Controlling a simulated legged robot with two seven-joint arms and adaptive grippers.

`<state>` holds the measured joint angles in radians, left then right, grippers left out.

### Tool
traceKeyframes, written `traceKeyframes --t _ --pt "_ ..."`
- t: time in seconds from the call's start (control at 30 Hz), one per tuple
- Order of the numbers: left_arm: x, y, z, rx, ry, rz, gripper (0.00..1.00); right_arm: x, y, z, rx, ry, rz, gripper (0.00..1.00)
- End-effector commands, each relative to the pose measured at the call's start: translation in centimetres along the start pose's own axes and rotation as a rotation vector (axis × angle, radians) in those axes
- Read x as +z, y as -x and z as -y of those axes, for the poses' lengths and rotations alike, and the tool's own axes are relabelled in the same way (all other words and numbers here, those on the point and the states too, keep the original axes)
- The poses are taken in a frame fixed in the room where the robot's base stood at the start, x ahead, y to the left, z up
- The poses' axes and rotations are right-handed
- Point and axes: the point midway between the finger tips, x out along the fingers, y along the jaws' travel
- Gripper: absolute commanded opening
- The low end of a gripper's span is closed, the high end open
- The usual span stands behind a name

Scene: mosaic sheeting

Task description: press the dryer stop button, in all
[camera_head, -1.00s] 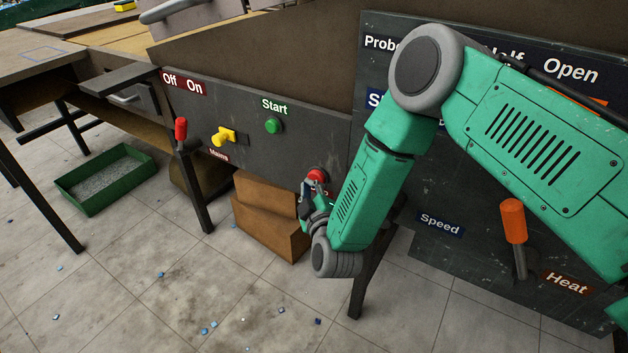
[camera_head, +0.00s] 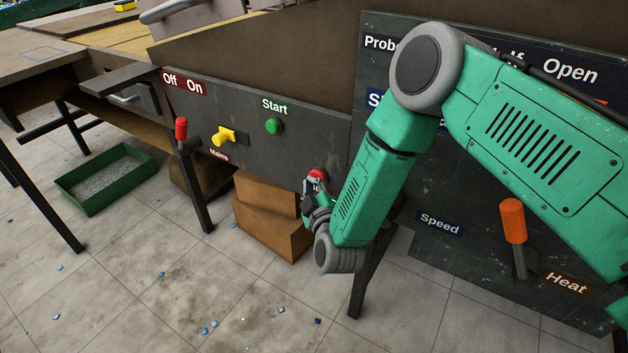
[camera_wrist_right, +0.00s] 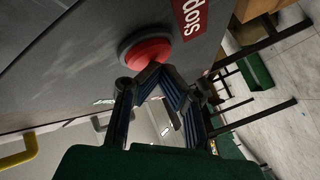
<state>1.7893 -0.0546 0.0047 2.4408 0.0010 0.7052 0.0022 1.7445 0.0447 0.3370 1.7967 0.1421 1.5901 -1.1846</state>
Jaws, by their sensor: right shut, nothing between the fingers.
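The red stop button (camera_head: 316,173) sits on the dark front panel, partly covered by my right gripper in the head view. In the right wrist view the round red button (camera_wrist_right: 150,50) shows in its dark collar, beside a red label reading "stop" (camera_wrist_right: 191,14). My right gripper (camera_head: 312,185) is shut and empty, right in front of the button. In the right wrist view its closed fingertips (camera_wrist_right: 153,70) are at the button's near edge; I cannot tell whether they touch it. My left gripper is not in view.
A green Start button (camera_head: 273,126) and a yellow Mains switch (camera_head: 224,136) are left on the same panel. A red-handled lever (camera_head: 181,130) and an orange-handled lever (camera_head: 514,222) stick out. Cardboard boxes (camera_head: 273,218) and a green tray (camera_head: 105,180) stand below.

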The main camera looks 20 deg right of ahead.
Motion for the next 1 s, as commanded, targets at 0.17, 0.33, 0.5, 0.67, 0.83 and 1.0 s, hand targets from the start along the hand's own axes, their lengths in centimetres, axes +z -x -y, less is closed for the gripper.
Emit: traceKeyframes --t 0.17,0.33,0.5,0.67,0.83,1.0 --pt "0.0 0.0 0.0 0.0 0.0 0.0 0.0 0.0 0.0 -0.1 0.002 0.0 0.0 0.0" --pt "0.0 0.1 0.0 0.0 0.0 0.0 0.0 -0.2 0.2 0.1 0.001 0.001 0.0 0.0" --pt "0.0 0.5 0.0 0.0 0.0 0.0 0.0 -0.7 0.8 0.5 0.0 0.001 -0.001 0.0" --pt "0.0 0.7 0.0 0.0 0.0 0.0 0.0 -0.9 1.3 0.9 0.0 0.001 0.001 0.0" --pt "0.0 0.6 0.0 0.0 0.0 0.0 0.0 -0.9 1.3 0.9 0.0 0.0 0.001 0.0" --pt "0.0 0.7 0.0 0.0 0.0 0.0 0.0 -1.0 1.4 1.0 0.0 0.0 0.0 0.0"
